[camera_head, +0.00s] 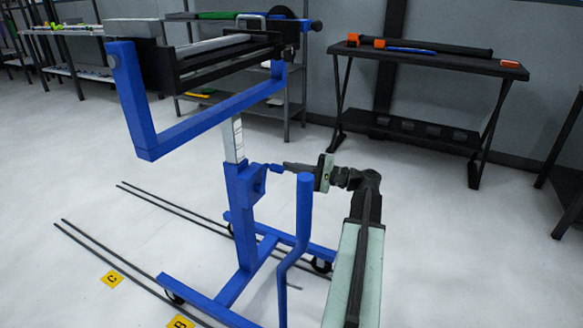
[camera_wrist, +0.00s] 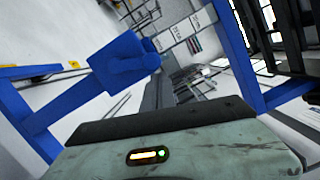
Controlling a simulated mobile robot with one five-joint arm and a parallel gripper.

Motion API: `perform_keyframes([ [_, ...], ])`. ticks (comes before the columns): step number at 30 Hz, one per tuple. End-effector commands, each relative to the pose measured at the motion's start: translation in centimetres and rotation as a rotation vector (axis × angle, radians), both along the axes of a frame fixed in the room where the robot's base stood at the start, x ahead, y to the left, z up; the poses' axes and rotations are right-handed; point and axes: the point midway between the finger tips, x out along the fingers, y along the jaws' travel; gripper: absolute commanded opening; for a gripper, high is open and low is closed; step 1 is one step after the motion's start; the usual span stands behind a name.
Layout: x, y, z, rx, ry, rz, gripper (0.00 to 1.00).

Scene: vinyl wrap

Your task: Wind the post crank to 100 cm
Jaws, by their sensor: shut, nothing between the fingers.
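A blue wheeled stand has an upright post (camera_head: 243,215) with a pale marked inner column (camera_head: 233,138) above it. A blue crank housing (camera_head: 256,182) sits on the post, with a short blue crank part (camera_head: 272,168) reaching right. My gripper (camera_head: 284,166) points left at this part; its fingers look shut, and I cannot tell whether they touch it. In the wrist view, a blue block (camera_wrist: 122,62) hangs ahead of my wrist, and the marked column (camera_wrist: 182,32) shows behind it. The marks are too small to read. My fingertips are not clear there.
The stand carries a black frame (camera_head: 215,62) on a blue arm (camera_head: 205,128). A bent blue bar (camera_head: 303,215) rises close to my arm. Floor rails (camera_head: 95,250) run beside the stand's base. A black table (camera_head: 430,62) with tools stands behind; open floor lies right.

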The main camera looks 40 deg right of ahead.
Motion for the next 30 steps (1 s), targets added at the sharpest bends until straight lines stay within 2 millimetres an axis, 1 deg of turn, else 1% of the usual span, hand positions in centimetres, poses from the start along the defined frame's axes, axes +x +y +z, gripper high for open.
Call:
perform_keyframes([
  [4, 0.4, 0.4, -0.1, 0.001, 0.0, 0.008, 0.0],
  [7, 0.7, 0.1, -0.2, 0.0, 0.0, 0.011, 0.0],
  [8, 0.8, -0.3, -0.4, 0.0, 0.0, 0.011, 0.0],
  [11, 1.3, -2.1, -0.9, 0.0, 0.0, 0.011, 0.0],
  [13, 1.7, -3.9, -1.4, 0.001, 0.0, 0.009, 0.0],
  [15, -0.7, -4.6, -1.2, 0.0, -0.001, 0.005, 0.0],
  [18, -3.0, -6.1, -1.3, 0.0, 0.0, 0.004, 0.0],
  [21, -4.9, -7.2, -1.4, 0.0, -0.001, 0.005, 0.0],
  [25, -6.5, -8.1, -1.5, 0.0, -0.001, 0.006, 0.0],
  [30, -7.3, -8.5, -1.5, 0.0, -0.001, 0.008, 0.0],
])
